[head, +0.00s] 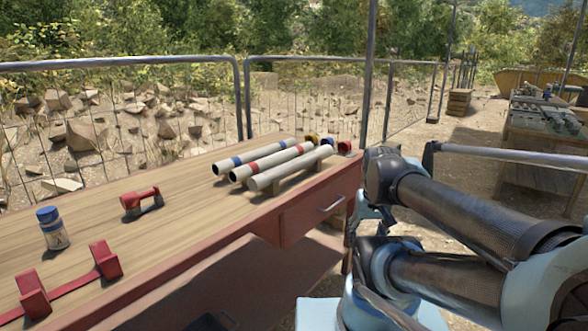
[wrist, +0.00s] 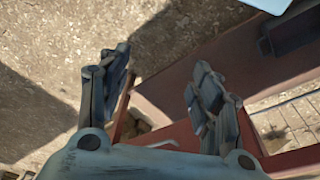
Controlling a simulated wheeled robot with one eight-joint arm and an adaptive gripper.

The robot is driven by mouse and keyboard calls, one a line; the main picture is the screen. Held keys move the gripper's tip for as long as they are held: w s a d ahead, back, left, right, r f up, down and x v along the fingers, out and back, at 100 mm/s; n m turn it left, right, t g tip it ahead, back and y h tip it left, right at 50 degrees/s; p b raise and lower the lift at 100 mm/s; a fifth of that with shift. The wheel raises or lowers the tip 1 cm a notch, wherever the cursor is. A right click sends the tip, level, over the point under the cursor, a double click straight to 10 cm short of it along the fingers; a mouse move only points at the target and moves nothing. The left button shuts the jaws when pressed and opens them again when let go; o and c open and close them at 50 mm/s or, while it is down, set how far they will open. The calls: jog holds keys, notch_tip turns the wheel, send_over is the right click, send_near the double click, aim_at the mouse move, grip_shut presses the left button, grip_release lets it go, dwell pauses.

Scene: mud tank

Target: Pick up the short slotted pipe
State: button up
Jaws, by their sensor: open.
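Three pale pipes lie side by side on supports at the far right end of the wooden table in the head view: a back one with a blue band (head: 250,156), a middle one with a red band (head: 270,162) and a plainer front one (head: 290,167). I cannot make out slots, so I cannot tell which is the short slotted pipe. No pipe shows in the wrist view. My gripper (wrist: 160,72) is open and empty there, above bare ground and red table framing. In the head view my arm is to the right of the table, apart from the pipes.
The table (head: 185,185) also bears a red-handled tool (head: 141,197), a blue-capped bottle (head: 55,230) and a red clamp-like piece (head: 105,261). A drawer handle (head: 331,204) juts from the front. A metal fence (head: 240,95) stands behind; another bench (head: 540,120) is far right.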

jog(key=w+a+r+m, duration=0.2)
jog(key=w+a+r, duration=0.1)
jog(key=w+r, duration=0.7)
notch_tip(320, 180, up, 16)
jog(key=m+g, duration=0.2)
jog(key=m, duration=0.4)
send_over(293, 165)
jog(key=w, duration=0.3)
notch_tip(293, 165, down, 17)
jog(key=shift+r, duration=0.1)
jog(key=c, duration=1.4)
